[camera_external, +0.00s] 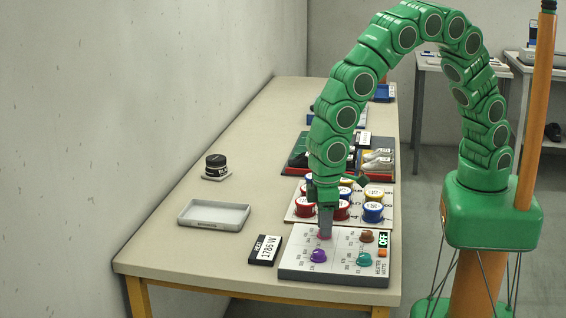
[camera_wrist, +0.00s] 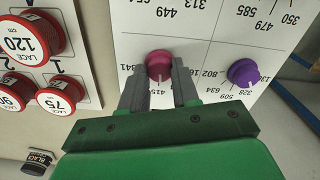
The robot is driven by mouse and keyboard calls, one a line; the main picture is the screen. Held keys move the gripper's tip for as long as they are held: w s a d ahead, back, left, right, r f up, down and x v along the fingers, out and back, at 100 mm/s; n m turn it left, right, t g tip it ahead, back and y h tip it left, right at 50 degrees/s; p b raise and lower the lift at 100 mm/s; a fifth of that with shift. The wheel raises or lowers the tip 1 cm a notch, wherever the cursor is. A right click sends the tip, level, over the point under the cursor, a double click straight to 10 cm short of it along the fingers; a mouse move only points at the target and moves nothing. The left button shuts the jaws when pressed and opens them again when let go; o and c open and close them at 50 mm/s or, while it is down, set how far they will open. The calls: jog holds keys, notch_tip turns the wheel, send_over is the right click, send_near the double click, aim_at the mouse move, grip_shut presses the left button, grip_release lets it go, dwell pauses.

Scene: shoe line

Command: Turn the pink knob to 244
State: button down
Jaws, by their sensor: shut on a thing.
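The pink knob (camera_wrist: 159,63) sits on a white numbered panel (camera_wrist: 210,20) in the wrist view. My gripper (camera_wrist: 158,76) has one finger on each side of the knob and is shut on it. A pale pointer mark on the knob points toward the picture's bottom, near a partly hidden number. Upside-down numbers such as 341 and 449 show around it; I cannot make out 244. In the external view my gripper (camera_external: 325,226) points straight down on the panel (camera_external: 300,268), and the pink knob (camera_external: 323,237) is mostly hidden.
The panel also has a purple knob (camera_external: 318,256), a teal knob (camera_external: 363,259), a brown knob (camera_external: 366,236) and an OFF sign (camera_external: 383,239). A 1786 W display (camera_external: 265,250) lies left of it. Lace spools (camera_external: 373,208) stand close behind. A grey tray (camera_external: 214,214) is farther left.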

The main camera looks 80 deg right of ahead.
jog(key=n, duration=0.6)
jog(key=shift+n, duration=0.4)
dwell(0.4)
jog(key=c, duration=0.8)
grip_release()
notch_tip(320, 180, up, 7)
jog(key=shift+f, duration=0.1)
jog(key=shift+r, duration=0.5)
jog(key=shift+d, duration=0.1)
